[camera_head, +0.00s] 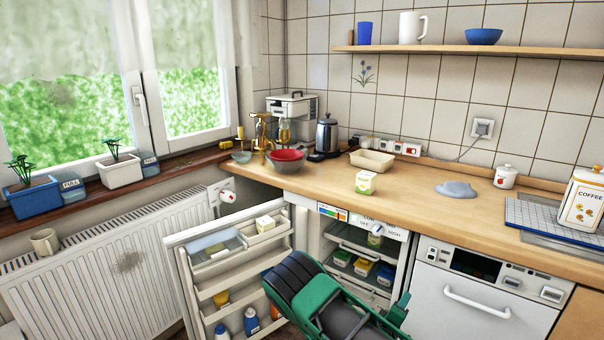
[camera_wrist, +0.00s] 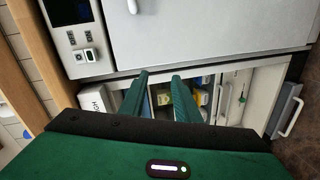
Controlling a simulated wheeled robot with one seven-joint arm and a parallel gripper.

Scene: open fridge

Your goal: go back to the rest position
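My arm, green and black, reaches up from the bottom edge of the head view in front of the open fridge (camera_head: 398,250); my fingertips cannot be made out there. In the wrist view the two green fingers of my gripper (camera_wrist: 160,84) stand apart, with nothing seen held between them. Beyond them the fridge interior shows small boxes, partly hidden by the fingers. In the head view several yellow, green and blue boxes sit on the fridge shelves. The fridge door (camera_head: 184,285) stands open to the left, with bottles and containers on its racks.
A small white-green carton (camera_head: 366,182) stands on the wooden counter (camera_head: 420,190) above the fridge. A cream tray (camera_head: 371,163), red bowl (camera_head: 286,162) and kettle (camera_head: 326,135) stand behind. A white appliance (camera_head: 485,295) is right of the fridge, a radiator (camera_head: 120,265) left.

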